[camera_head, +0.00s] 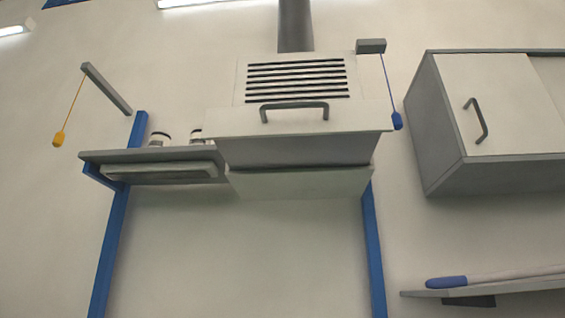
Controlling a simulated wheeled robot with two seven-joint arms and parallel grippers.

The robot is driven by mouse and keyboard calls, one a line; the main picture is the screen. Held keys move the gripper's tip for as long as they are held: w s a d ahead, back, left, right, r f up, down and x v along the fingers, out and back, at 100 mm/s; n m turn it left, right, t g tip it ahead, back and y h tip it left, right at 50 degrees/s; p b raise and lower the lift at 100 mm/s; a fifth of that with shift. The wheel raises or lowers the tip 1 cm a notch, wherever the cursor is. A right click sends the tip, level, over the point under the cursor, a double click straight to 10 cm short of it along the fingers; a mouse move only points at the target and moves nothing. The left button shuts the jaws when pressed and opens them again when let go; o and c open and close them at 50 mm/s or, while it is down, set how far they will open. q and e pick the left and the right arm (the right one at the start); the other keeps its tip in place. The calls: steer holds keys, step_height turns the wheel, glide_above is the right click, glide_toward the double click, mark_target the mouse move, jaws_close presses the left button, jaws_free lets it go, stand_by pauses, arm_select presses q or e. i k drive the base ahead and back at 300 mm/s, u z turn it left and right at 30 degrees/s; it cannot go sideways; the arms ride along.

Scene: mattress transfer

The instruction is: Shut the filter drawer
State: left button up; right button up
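The filter drawer (350,119) has a wide white front panel with a dark bar handle (294,106). It sits in the white housing (355,90), below several dark vent slots. I look up at it from below, and a grey drawer body (295,151) shows under and behind the front. The drawer appears pulled out towards me; how far I cannot tell. The inside of the drawer is hidden from this low angle. Neither of my grippers is in view.
A grey shelf (110,156) with small jars (159,139) adjoins on the left. An orange pull cord (59,138) and a blue one (397,121) hang on either side. A wall cabinet (428,120) stands right; a ledge (520,287) with a blue-handled tool (446,282) is below it.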

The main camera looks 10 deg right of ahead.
mark_target(315, 133)
steer(key=u, duration=0.75)
steer(key=k, duration=0.8)
steer(key=z, duration=0.85)
